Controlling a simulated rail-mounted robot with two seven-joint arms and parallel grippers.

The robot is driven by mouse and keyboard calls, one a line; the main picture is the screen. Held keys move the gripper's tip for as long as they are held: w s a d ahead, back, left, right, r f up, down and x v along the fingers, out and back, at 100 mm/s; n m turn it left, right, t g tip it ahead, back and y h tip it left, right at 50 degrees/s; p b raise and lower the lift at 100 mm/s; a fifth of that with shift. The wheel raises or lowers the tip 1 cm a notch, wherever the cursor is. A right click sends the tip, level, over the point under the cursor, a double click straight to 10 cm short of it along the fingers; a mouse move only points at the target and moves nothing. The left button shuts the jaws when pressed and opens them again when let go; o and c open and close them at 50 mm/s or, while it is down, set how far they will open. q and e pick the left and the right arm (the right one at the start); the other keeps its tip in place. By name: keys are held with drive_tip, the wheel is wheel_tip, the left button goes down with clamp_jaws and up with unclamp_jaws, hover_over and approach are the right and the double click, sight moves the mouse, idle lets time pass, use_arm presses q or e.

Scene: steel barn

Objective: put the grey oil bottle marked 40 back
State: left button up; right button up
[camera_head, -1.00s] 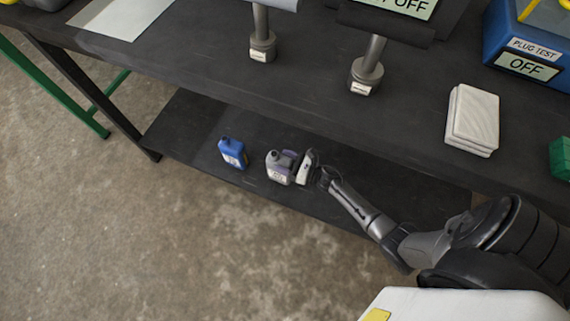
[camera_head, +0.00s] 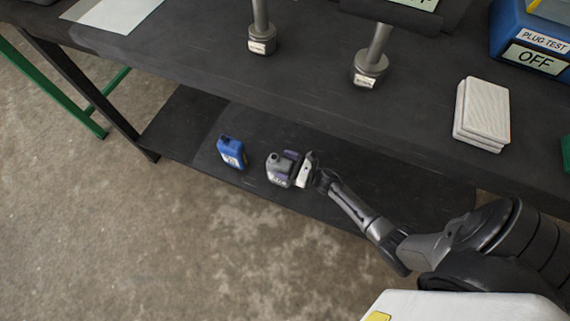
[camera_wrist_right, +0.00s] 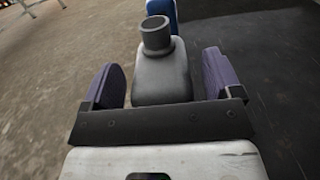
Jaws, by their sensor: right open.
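The grey oil bottle (camera_head: 278,168) stands upright on the lower shelf, its label too small to read; its neck and shoulder also show in the right wrist view (camera_wrist_right: 162,76). My right gripper (camera_head: 292,166) reaches in from the right at the bottle. In the right wrist view its two purple-padded fingers (camera_wrist_right: 163,82) stand on either side of the bottle, with a gap showing at each side. The gripper is open. My left gripper is not in view.
A blue bottle (camera_head: 231,152) stands on the lower shelf (camera_head: 190,140), left of the grey one. The dark bench top (camera_head: 310,85) overhangs behind, with two metal posts and a stack of white cloths (camera_head: 483,112). Shelf space left of the blue bottle is clear.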

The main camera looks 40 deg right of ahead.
drive_tip(key=shift+r, duration=0.1)
drive_tip(key=shift+r+p, duration=0.2)
drive_tip(key=shift+p, duration=0.1)
drive_tip(key=shift+p+v, duration=1.4)
drive_tip(key=shift+v, duration=4.6)
wheel_tip(320, 180, up, 7)
drive_tip(key=w+a+m+g+h, duration=0.15)
drive_tip(key=m+g+h, duration=0.25)
drive_tip(key=m+h, duration=1.3)
drive_tip(key=s+a+r+m+g+y, duration=0.4)
drive_tip(key=s+a+m+y, duration=0.1)
drive_tip(key=m, duration=0.5)
drive_tip(key=s+a+r+m+g+y, duration=0.4)
drive_tip(key=s+a+m, duration=0.3)
drive_tip(key=s+m, duration=0.3)
drive_tip(key=shift+m+g+y, duration=0.5)
drive_tip(key=shift+m+y, duration=0.1)
drive_tip(key=shift+m, duration=0.2)
